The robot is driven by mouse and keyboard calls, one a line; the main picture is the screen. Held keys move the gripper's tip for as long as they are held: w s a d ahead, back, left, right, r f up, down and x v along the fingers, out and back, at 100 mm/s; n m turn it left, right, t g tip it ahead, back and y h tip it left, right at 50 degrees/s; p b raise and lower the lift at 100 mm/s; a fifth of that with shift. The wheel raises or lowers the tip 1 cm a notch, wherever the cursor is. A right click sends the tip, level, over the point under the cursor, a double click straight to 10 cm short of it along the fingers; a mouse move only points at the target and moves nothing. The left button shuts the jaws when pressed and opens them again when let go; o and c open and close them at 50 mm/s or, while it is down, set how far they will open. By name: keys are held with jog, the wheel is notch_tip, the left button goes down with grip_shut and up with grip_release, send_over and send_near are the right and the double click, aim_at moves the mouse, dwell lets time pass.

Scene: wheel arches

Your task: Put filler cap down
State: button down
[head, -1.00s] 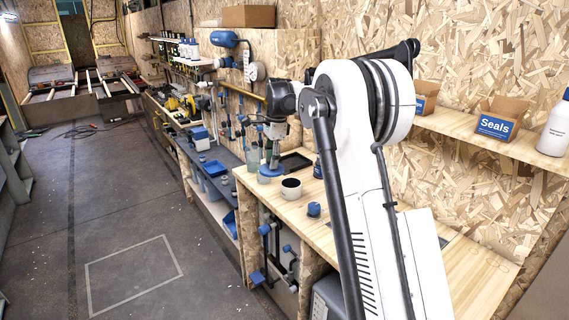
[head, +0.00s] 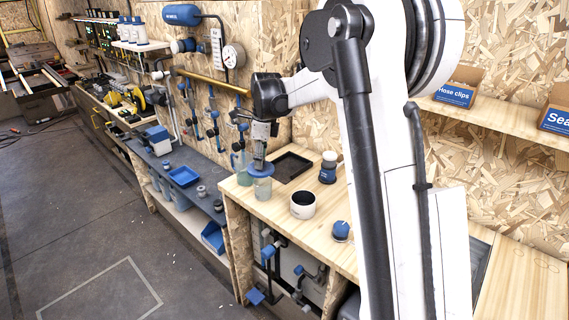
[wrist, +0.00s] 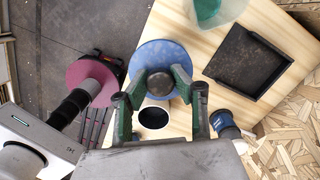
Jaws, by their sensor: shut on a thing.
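The filler cap, a round blue disc with a dark middle knob (wrist: 159,55), is in my gripper in the wrist view. It also shows as a blue disc (head: 260,169) in the head view. My gripper (head: 262,151) points down, its green-sided fingers (wrist: 160,84) shut on the knob. The cap is over the left part of the wooden bench (head: 270,209). A pale translucent shape (head: 263,188) shows directly below it; I cannot tell whether the cap touches it.
A black square tray (head: 291,167) lies behind and right of the cap. A white cup with dark inside (head: 303,205), a blue-and-white bottle (head: 328,168) and a small blue-topped item (head: 341,231) stand to the right. A greenish translucent container (wrist: 213,10) stands near the tray.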

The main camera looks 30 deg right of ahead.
jog(key=w+d+p, duration=0.3)
jog(key=w+d, duration=0.9)
jog(key=d, duration=0.4)
jog(key=f, duration=0.7)
jog(key=f+p, duration=0.1)
jog(key=f, duration=0.2)
jog(key=shift+a+f, duration=0.3)
jog(key=shift+a, duration=0.05)
jog(key=shift+w+d+f, duration=0.2)
jog(key=shift+f, duration=0.2)
jog(key=shift+f, duration=0.1)
jog(key=shift+f, duration=0.15)
jog(key=c, duration=1.5)
grip_release()
jog(key=shift+o, duration=0.2)
